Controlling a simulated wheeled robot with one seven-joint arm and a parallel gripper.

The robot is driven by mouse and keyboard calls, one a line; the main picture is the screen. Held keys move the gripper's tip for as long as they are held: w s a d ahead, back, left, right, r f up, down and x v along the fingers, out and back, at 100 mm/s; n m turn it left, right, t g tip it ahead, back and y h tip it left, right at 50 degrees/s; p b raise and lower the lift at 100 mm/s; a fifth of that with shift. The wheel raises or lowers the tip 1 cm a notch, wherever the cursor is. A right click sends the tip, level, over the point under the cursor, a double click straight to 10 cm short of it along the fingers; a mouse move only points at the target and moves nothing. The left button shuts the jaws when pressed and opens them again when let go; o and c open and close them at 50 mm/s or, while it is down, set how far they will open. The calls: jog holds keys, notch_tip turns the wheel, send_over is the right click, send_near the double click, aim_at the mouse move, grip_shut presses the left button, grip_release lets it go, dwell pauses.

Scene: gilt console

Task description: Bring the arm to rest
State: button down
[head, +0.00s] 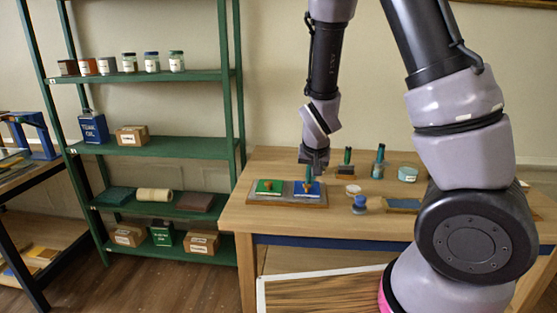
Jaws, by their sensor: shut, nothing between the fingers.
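My arm comes down from the top of the head view. My gripper (313,168) points down above a wooden tray (288,203) on the table. It is shut and holds nothing. Just below it, a green-handled stamp (308,184) stands on the blue pad (300,192) in the tray. The gap between the fingertips and this handle is too small to judge. The green pad (269,187) with a small wooden knob lies at the left of the tray.
On the wooden table (265,230) stand further stamps (378,165), a round teal tin (408,174), a white lid (353,189) and a blue-knobbed piece (359,203). A green shelf (160,76) with jars and boxes stands left. My arm hides the table's right part.

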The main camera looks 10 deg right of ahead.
jog(key=s+d+r+y, duration=0.1)
jog(key=s+r, duration=0.4)
jog(key=r, duration=0.5)
jog(key=s+d+r+m+t, duration=0.1)
jog(key=s+d+r, duration=0.3)
jog(key=r, duration=0.5)
jog(key=s+d+r+t+y, duration=0.1)
jog(key=s+d+r, duration=0.2)
jog(key=s+r, duration=0.5)
notch_tip(320, 180, up, 3)
jog(key=shift+f+y, duration=0.2)
jog(key=shift+y, duration=0.1)
jog(key=shift+s, duration=0.1)
